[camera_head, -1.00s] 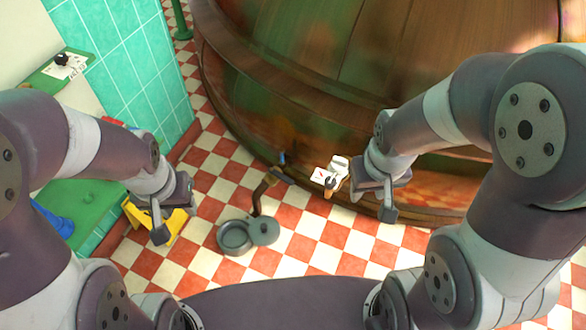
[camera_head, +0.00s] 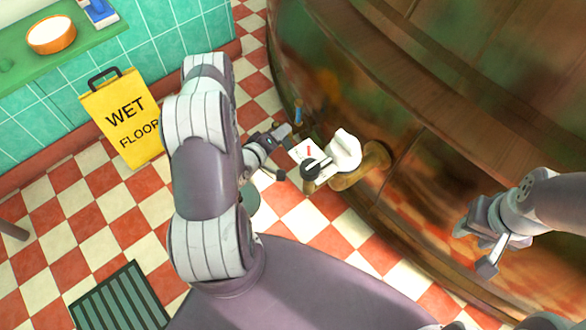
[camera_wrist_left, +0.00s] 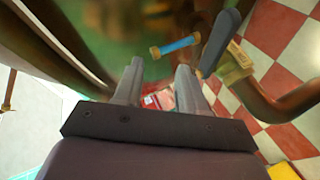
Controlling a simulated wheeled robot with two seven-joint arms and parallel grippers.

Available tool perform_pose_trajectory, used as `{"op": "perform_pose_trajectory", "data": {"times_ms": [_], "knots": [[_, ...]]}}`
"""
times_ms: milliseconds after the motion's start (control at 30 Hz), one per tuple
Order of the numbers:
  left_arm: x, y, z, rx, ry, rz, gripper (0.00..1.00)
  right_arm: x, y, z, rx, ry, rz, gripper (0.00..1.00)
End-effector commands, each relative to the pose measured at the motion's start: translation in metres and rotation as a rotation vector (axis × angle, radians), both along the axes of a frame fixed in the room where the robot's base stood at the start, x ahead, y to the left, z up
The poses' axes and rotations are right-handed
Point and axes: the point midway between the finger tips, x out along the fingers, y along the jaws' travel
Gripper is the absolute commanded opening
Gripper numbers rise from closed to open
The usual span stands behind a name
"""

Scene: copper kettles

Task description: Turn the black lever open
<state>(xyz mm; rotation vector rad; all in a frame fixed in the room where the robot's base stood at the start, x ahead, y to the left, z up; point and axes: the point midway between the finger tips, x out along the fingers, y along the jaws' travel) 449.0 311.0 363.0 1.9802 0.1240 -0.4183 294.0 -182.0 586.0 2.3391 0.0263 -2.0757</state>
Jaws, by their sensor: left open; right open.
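The black lever (camera_wrist_left: 219,42) shows in the left wrist view as a dark flat handle on a brass valve (camera_wrist_left: 235,66) at the copper pipe (camera_wrist_left: 280,103). It stands tilted just right of my left gripper's right finger, outside the jaws; I cannot tell whether they touch. My left gripper (camera_wrist_left: 160,70) is open, with nothing between its fingers. In the head view my left gripper (camera_head: 282,150) is beside the kettle's base, where I cannot clearly pick out the lever. My right gripper (camera_head: 476,248) is open and empty in front of the kettle at right.
A small blue-handled tap (camera_head: 298,112) is close to my left gripper; it also shows in the wrist view (camera_wrist_left: 175,46). A white panel with a dark knob (camera_head: 311,171) is right of it. The copper kettle (camera_head: 440,100) fills the right. A yellow wet-floor sign (camera_head: 125,118) stands left.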

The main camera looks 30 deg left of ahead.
Motion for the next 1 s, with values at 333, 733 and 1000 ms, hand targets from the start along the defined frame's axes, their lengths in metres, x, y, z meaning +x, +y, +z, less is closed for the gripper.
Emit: {"op": "perform_pose_trajectory", "data": {"times_ms": [333,733,1000], "knots": [[-0.061,-0.005,-0.112,-0.432,-0.326,0.175,0.4,0.001,0.0,-0.103,0.0,-0.002,0.0,0.43],[0.024,-0.005,-0.111,-0.431,-0.332,0.174,0.4,0.001,0.0,-0.144,0.0,-0.002,0.0,0.43],[0.057,-0.005,-0.108,-0.432,-0.329,0.178,0.4,0.001,0.0,-0.157,0.0,-0.002,0.0,0.43]]}}
